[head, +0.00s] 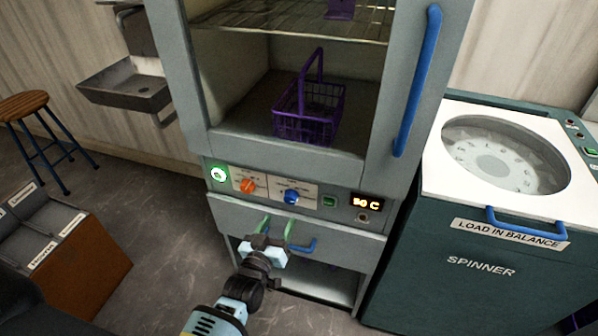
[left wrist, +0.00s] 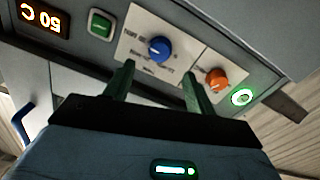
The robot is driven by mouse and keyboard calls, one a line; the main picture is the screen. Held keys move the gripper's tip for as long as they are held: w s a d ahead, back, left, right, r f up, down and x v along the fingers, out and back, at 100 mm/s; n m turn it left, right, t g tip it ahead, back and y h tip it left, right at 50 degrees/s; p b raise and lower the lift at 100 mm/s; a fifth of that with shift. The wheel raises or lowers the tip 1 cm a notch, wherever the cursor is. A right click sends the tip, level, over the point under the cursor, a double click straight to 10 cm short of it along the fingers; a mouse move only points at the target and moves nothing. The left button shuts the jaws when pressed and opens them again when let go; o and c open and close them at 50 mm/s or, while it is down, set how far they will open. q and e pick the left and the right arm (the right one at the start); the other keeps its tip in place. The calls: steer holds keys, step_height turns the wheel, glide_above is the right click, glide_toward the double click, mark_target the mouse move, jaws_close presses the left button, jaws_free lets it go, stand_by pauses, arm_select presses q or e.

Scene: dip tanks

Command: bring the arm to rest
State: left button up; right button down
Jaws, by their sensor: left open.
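My left gripper (head: 276,229) is open and empty, its two green fingers apart. It hangs in front of the lower front of a grey cabinet, just below the control panel. In the left wrist view the fingers (left wrist: 158,85) point up at the panel, with a blue knob (left wrist: 160,49) between and beyond them. An orange knob (left wrist: 217,79) and a lit green round button (left wrist: 242,97) are to the right there. I cannot tell whether the fingertips touch the cabinet. My right gripper is not in view.
A purple wire basket (head: 308,112) stands inside the cabinet. The display (head: 367,202) reads 50 C. A blue handle (head: 417,80) runs up the right side. A spinner (head: 480,262) stands at right. A stool (head: 35,130), metal sink (head: 128,88) and labelled bins (head: 50,235) are at left.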

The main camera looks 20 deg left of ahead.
arm_select(q)
steer(key=s+f+m+g+p, duration=0.1)
steer(key=s+f+g, duration=0.1)
steer(key=s, duration=1)
steer(key=s+f+m+g+p, duration=0.1)
steer(key=s+g, duration=0.3)
steer(key=s, duration=0.9)
steer(key=s+a+f+m+g+p, duration=0.1)
steer(key=s+f+m+g+p, duration=0.1)
steer(key=s, duration=1.1)
steer(key=shift+f+g+h+p, duration=0.4)
steer(key=shift+f+g+p, duration=0.15)
steer(key=shift+g, duration=0.05)
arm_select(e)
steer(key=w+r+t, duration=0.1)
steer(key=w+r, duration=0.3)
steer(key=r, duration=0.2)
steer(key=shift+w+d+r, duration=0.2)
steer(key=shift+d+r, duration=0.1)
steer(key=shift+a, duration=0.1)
